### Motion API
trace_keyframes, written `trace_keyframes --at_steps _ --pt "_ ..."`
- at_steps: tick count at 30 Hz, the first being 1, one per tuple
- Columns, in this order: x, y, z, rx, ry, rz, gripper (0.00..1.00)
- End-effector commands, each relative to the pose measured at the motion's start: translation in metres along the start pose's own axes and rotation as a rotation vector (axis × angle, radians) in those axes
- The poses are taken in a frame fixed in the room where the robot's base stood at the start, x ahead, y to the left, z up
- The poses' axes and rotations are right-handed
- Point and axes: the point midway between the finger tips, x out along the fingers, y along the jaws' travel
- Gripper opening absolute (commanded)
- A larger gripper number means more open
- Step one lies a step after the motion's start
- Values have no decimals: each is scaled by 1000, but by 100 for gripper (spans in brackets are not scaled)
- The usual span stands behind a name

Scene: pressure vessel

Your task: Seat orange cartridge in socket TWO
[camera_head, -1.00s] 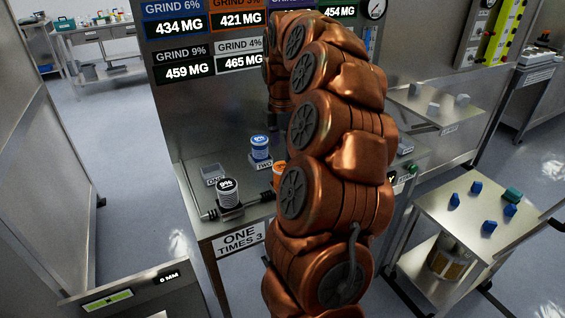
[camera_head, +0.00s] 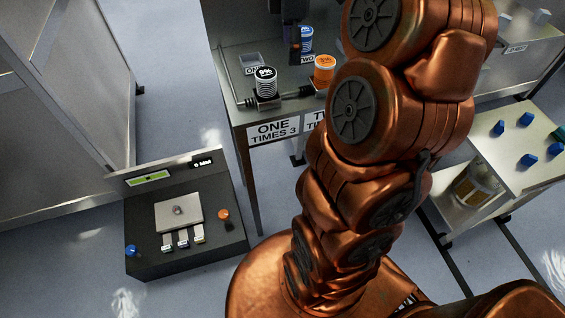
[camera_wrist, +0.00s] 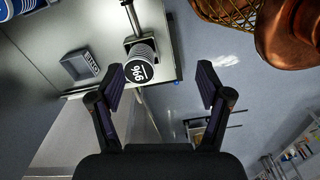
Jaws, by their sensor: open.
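The orange cartridge (camera_head: 324,69) stands upright on the steel bench in the head view, right of the black-and-white 9% cartridge (camera_head: 265,83).
A control box (camera_head: 183,217) with a 0 MM display stands front left of the bench. A trolley (camera_head: 491,160) with several blue pieces stands at the right. Blue items (camera_wrist: 27,5) show at the wrist view's top left. Floor between box and partition is clear.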

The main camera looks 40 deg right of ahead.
Motion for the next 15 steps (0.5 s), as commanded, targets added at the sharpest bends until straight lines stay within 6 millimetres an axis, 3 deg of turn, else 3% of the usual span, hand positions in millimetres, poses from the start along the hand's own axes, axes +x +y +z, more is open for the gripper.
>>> trace_keyframes --at_steps 3,6,11,15 --pt "4 -43 -35 96 -6 -10 77" --pt "13 -82 -56 199 -17 -26 77" --pt "31 -144 -76 390 -42 -43 77" --pt "52 -199 -80 579 -74 -55 77"
